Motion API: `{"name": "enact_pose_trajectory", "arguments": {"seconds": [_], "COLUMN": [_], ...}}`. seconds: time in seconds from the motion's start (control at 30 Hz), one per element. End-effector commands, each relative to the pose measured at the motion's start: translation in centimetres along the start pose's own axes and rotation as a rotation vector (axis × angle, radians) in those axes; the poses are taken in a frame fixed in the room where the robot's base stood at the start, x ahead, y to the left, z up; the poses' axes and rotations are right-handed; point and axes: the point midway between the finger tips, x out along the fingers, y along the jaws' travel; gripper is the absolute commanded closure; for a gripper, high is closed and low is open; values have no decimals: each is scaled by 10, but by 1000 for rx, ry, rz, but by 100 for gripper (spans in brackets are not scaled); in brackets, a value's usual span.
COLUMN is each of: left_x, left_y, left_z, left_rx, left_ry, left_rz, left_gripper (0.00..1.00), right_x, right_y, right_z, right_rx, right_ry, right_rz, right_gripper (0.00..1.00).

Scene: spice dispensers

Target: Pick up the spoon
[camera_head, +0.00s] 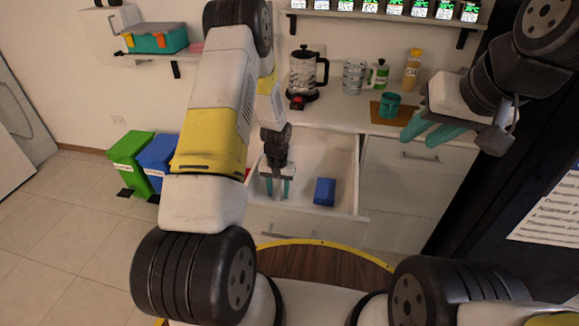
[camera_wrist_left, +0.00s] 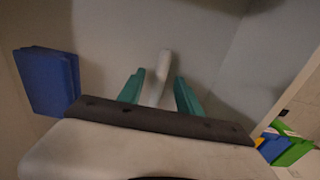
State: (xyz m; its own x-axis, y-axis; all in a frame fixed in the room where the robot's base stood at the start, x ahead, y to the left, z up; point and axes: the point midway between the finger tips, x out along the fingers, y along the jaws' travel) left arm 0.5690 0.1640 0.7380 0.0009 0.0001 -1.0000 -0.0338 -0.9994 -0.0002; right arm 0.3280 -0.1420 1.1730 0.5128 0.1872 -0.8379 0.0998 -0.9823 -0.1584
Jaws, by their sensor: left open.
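A pale, narrow object (camera_wrist_left: 160,75), which looks like the spoon, lies in the drawer between the fingers of my left gripper (camera_wrist_left: 160,92) in the left wrist view. The fingers are open on either side of it and do not visibly pinch it. In the head view my left gripper (camera_head: 278,188) points down into the open white drawer (camera_head: 343,165); the spoon cannot be made out there. My right gripper (camera_head: 432,132) hangs at the right near the counter, its teal fingers apart and empty.
A blue box (camera_head: 324,191) lies in the drawer, right of my left gripper; it also shows in the left wrist view (camera_wrist_left: 48,82). The counter above holds a French press (camera_head: 305,72), a teal mug (camera_head: 390,105) and bottles. Green (camera_head: 131,158) and blue bins stand left.

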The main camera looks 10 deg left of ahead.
Motion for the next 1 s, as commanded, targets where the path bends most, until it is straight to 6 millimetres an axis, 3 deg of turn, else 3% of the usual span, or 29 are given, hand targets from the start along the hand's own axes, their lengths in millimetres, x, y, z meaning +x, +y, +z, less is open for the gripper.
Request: {"name": "enact_pose_trajectory", "arguments": {"seconds": [0.03, 0.23, 0.67, 1.0], "left_x": [0, 0, -7, -71], "left_y": [0, 0, 0, 0], "left_z": [0, 0, 0, -1], "left_rx": [0, 0, 0, 0], "left_ry": [0, -1, 0, 3], "left_rz": [0, 0, 0, 0], "left_gripper": [60, 100, 100, 100], "right_x": [0, 0, 0, 0], "right_y": [0, 0, 0, 0], "right_z": [0, 0, 0, 0], "right_rx": [0, 0, 0, 0], "right_ry": [0, 0, 0, 0], "right_rz": [0, 0, 0, 0], "right_gripper": [67, 67, 67, 67]}}
